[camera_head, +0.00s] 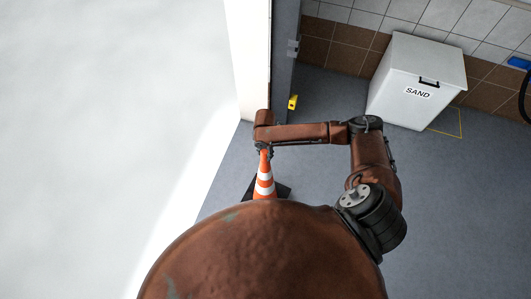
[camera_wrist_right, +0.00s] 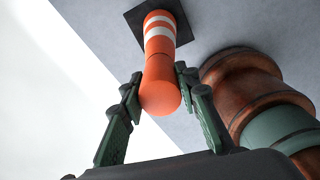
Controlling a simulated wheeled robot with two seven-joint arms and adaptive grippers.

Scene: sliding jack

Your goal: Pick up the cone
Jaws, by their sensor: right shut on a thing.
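An orange cone with white bands (camera_head: 264,179) stands upright on a dark square base on the grey floor, just beyond my rounded body in the head view. My right gripper (camera_head: 265,150) reaches it from above and is shut on its top. In the right wrist view, the cone (camera_wrist_right: 160,70) has its tip between the two green fingers of my right gripper (camera_wrist_right: 159,88), and its black base lies at the top of the picture. I cannot tell whether the base is clear of the floor. My left gripper is not in view.
A white bin marked SAND (camera_head: 416,82) stands by the tiled wall at the back right. A small yellow thing (camera_head: 293,102) lies near the grey door edge. A bright white opening fills the left.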

